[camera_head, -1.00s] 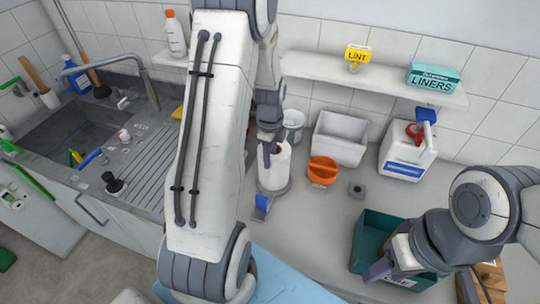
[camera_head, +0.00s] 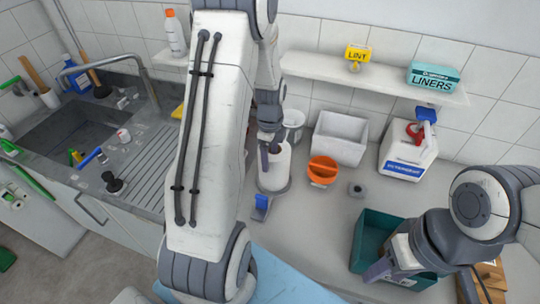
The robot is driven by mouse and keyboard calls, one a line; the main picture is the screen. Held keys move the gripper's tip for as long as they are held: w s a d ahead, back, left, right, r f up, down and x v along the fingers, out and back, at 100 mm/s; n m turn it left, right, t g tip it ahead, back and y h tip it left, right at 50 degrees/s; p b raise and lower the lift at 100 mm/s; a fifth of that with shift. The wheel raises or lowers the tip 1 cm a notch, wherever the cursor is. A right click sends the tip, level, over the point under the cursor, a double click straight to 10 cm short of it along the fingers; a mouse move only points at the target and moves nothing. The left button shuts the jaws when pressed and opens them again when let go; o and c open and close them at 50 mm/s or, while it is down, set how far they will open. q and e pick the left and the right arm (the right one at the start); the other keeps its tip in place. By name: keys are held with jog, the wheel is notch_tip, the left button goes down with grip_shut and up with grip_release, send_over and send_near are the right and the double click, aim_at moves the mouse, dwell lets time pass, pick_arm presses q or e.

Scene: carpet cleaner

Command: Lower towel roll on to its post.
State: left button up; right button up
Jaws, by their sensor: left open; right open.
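The white towel roll (camera_head: 274,172) stands upright on the counter, on a round grey base (camera_head: 277,188). The tip of its post shows dark at the top of the roll. My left gripper (camera_head: 267,150) is open at the top of the roll, pointing down; one finger shows at the roll's upper left, and whether it touches is hard to tell. My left arm hides the area to the left of the roll. My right gripper (camera_head: 388,272) is open over the teal bin at the lower right, away from the roll.
An orange-lidded container (camera_head: 322,170) and a white tub (camera_head: 339,138) stand right of the roll. A small blue-and-grey item (camera_head: 261,206) lies in front of it. A white jug (camera_head: 407,152), the teal bin (camera_head: 372,227) and a shelf (camera_head: 390,82) are further right. The sink is left.

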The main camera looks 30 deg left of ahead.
pick_arm(q)
jog(key=shift+o, duration=1.1)
jog(key=shift+r+p, duration=3.05)
jog(key=shift+r, duration=0.5)
